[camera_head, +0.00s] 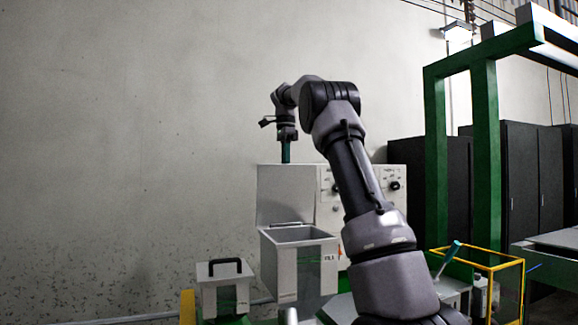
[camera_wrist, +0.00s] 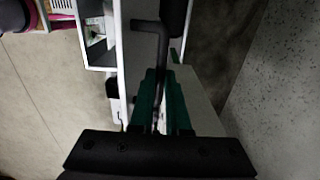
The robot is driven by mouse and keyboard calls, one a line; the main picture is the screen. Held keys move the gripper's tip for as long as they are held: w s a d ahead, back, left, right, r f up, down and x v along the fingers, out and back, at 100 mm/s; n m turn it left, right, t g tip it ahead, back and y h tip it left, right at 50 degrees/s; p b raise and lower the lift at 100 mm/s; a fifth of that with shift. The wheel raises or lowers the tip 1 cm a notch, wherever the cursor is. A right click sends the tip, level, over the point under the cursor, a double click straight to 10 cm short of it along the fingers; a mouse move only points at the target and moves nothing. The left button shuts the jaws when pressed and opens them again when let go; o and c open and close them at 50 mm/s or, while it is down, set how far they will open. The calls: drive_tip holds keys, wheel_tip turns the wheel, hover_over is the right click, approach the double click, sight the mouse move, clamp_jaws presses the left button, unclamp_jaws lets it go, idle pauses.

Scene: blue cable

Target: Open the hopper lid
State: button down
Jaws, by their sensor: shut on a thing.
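The hopper (camera_head: 300,275) is a light grey open-topped box at centre, with a label on its right side. Its lid (camera_head: 284,195) appears as a flat grey panel standing about upright behind the open mouth. My gripper (camera_head: 286,157) is above the panel's top edge, pointing down, with green fingers. In the wrist view, my gripper (camera_wrist: 160,78) is shut with a dark bent handle bar (camera_wrist: 149,28) running down between its fingers. The grey panel (camera_wrist: 200,90) lies beside them. The exact grip contact is hidden.
A white control panel with knobs (camera_head: 393,184) stands right of the lid, partly behind my arm. A smaller box with a black handle (camera_head: 224,267) is at lower left. A yellow-framed bin (camera_head: 522,292) and green frame (camera_head: 485,150) stand right. The wall side is clear.

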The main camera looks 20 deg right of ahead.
drive_tip(key=shift+w+f, duration=0.2)
drive_tip(key=shift+w, duration=0.7)
drive_tip(key=c, duration=0.9)
unclamp_jaws()
drive_tip(key=shift+r, duration=0.1)
